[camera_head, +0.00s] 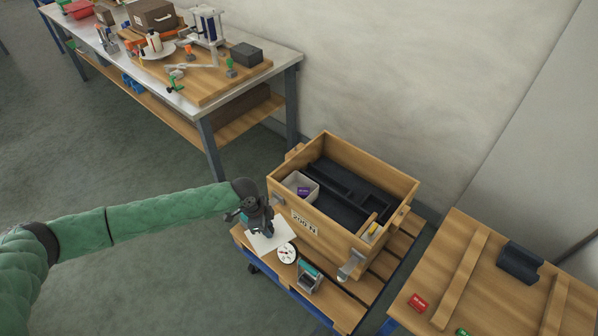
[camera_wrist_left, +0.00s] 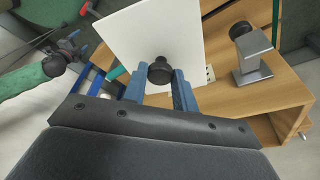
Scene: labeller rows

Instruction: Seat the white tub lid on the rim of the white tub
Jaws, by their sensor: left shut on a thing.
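The white tub (camera_head: 294,181) stands inside the wooden crate at its left corner, open at the top, with a purple item (camera_head: 303,191) in it. My left gripper (camera_head: 266,230) is shut on the black knob (camera_wrist_left: 160,70) of the white tub lid (camera_head: 275,240). The lid is a flat white square, also plain in the left wrist view (camera_wrist_left: 150,35). It is outside the crate, to the lower left of the tub and apart from it.
The crate (camera_head: 330,240) has raised walls and a dark insert. It stands on a wooden pallet (camera_head: 345,308) with a white dial (camera_head: 287,253) and a grey-teal device (camera_head: 309,277). A wooden lid-like panel (camera_head: 455,260) lies at right. A cluttered workbench (camera_head: 285,60) stands behind.

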